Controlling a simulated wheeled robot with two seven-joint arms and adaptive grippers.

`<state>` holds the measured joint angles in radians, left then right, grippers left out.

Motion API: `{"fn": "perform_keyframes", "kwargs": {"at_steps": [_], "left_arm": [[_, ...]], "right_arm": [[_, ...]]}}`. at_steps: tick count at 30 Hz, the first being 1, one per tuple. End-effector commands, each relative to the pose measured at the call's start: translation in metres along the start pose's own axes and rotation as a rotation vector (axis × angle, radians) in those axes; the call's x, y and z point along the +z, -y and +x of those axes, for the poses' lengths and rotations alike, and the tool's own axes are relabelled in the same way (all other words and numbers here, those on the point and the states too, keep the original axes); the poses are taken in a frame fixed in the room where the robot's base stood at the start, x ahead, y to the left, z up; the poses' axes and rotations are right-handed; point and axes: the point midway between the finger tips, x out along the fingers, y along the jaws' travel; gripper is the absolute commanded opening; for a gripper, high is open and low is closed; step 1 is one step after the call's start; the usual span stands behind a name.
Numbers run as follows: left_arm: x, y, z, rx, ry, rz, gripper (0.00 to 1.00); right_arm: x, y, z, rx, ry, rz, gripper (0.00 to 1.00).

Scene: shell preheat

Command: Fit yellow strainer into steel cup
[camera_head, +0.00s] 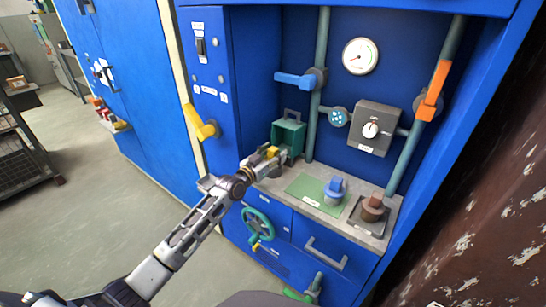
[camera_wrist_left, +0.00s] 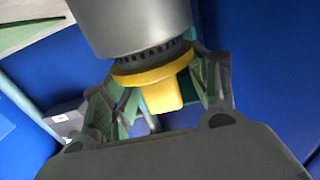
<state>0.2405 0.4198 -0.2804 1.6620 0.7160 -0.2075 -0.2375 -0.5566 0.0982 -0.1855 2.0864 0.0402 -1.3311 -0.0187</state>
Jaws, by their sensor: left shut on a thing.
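My left gripper (camera_head: 272,155) is shut on the yellow strainer (camera_head: 273,151) near the back left of the grey worktop. In the left wrist view, the strainer's yellow tab and flange (camera_wrist_left: 158,85) sit between the fingers of my left gripper (camera_wrist_left: 160,78). A dark slotted ring shows above the flange. A grey cylinder (camera_wrist_left: 135,25), which looks like the steel cup, stands against that ring, roughly in line with the strainer. I cannot tell how deep the strainer sits in it. The cup is largely hidden by the gripper in the head view. My right gripper is not in view.
A green open box (camera_head: 288,135) stands just behind my left gripper. A green mat (camera_head: 305,190) with a blue-topped item (camera_head: 335,190) lies to the right, beside a brown-topped item (camera_head: 373,205). Pipes and valve handles rise behind. A yellow lever (camera_head: 202,124) sticks out on the left.

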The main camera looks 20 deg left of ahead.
Motion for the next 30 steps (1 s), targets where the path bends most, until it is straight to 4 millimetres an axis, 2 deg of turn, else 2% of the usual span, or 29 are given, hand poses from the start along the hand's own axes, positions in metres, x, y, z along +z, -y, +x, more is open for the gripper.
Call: {"fn": "perform_keyframes", "kwargs": {"at_steps": [4, 19, 20, 24, 30], "left_arm": [[0.002, 0.0002, 0.0, 0.0, -0.002, 0.001, 0.35], [0.0078, 0.0002, 0.0001, 0.0, -0.001, 0.001, 0.35], [0.0076, 0.0001, 0.0001, 0.0, 0.0, 0.001, 0.64], [0.0073, 0.0001, 0.0001, 0.0, 0.0, 0.001, 0.81], [0.0072, 0.0001, 0.0001, 0.0, 0.0, 0.001, 0.82]], "right_arm": [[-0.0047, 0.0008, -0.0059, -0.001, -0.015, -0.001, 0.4], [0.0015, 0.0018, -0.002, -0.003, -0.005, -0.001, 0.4], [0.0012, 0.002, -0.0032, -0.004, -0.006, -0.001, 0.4], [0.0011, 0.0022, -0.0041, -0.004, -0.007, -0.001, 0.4], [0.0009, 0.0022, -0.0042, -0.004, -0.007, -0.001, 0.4]]}}
